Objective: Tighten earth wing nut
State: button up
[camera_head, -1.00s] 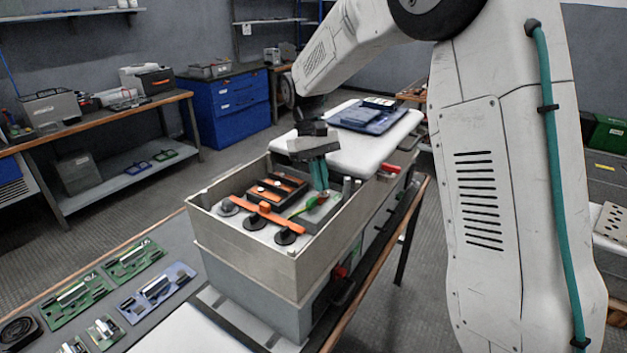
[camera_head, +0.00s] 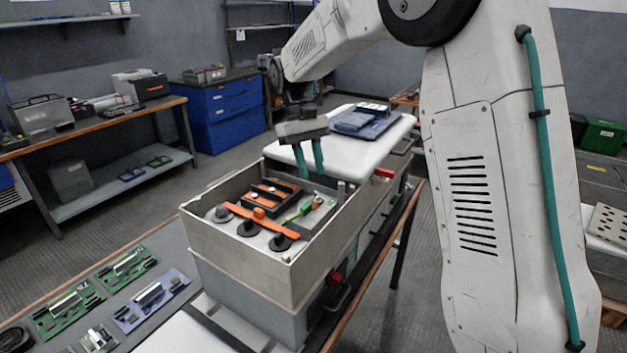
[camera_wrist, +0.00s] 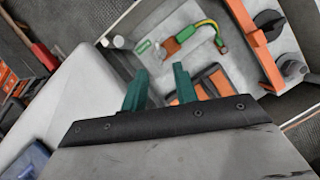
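My gripper (camera_head: 310,172) hangs above the far side of the open grey box (camera_head: 238,258). Its two teal fingers are apart with nothing between them; they also show in the wrist view (camera_wrist: 161,74). A green-yellow earth lead (camera_head: 298,213) lies inside the box, below the fingertips and apart from them.
An orange bar (camera_head: 240,216) with dark round knobs spans the near part of the box. The box walls stand around the parts. A white surface (camera_head: 345,155) lies behind the box. Circuit boards (camera_head: 150,298) lie at the front left. A workbench (camera_head: 95,128) stands at the left.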

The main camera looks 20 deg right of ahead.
jog(key=shift+v, duration=1.55)
jog(key=x, duration=0.2)
jog(key=shift+s+f, duration=0.25)
jog(key=shift+s, duration=0.1)
jog(key=s+d+r+m+t, duration=0.1)
jog(key=s+t, duration=0.2)
jog(key=s, duration=1.3)
jog(key=s+d+r+m+t, duration=0.1)
jog(key=s+t, duration=0.2)
jog(key=s, duration=1.4)
jog(key=shift+s+d+r+y, duration=0.2)
jog(key=shift+r+y, duration=0.1)
jog(key=shift+y, duration=0.1)
